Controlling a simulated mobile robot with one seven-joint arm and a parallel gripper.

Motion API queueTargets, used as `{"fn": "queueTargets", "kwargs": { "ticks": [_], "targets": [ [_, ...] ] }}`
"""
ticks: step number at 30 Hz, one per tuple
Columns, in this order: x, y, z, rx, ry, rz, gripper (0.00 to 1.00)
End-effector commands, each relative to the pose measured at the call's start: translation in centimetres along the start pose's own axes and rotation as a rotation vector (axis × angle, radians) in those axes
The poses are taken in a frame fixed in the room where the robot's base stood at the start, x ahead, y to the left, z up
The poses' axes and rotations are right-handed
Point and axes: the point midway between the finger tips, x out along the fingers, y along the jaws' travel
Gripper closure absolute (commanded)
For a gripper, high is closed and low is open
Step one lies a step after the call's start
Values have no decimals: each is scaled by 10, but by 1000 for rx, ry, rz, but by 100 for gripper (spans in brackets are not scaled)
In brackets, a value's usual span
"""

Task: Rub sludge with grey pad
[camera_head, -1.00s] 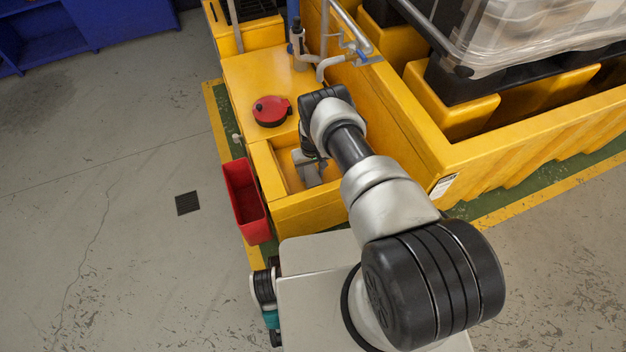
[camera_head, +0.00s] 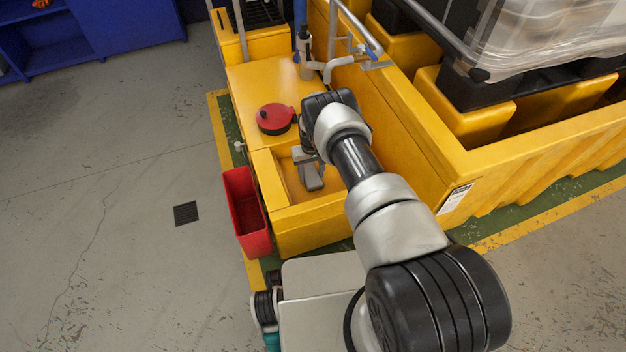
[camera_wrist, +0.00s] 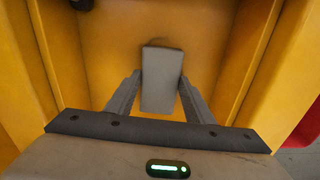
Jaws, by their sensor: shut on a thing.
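The grey pad (camera_wrist: 161,80) is a block held between the two fingers of my gripper (camera_wrist: 158,92) in the wrist view. In the head view my gripper (camera_head: 309,172) is inside the small open yellow basin (camera_head: 312,217), partly hidden by my arm. A faint brownish patch (camera_wrist: 164,41), possibly sludge, shows at the far end of the pad on the basin floor. The pad covers part of it. I cannot tell whether the pad touches the floor.
Yellow basin walls stand close around my gripper. A red lid (camera_head: 276,118) sits on the yellow top behind the basin. A red bin (camera_head: 246,212) hangs at its left. Pipes and a hose (camera_head: 340,66) stand behind. Open floor lies to the left.

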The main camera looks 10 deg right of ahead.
Motion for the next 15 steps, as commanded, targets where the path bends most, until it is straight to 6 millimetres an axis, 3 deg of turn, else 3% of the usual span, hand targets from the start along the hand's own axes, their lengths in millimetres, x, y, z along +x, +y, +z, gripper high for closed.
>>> {"fn": "queueTargets", "kwargs": {
  "ticks": [15],
  "targets": [
    [3,-2,-32,-2,3,0,88]
  ]
}}
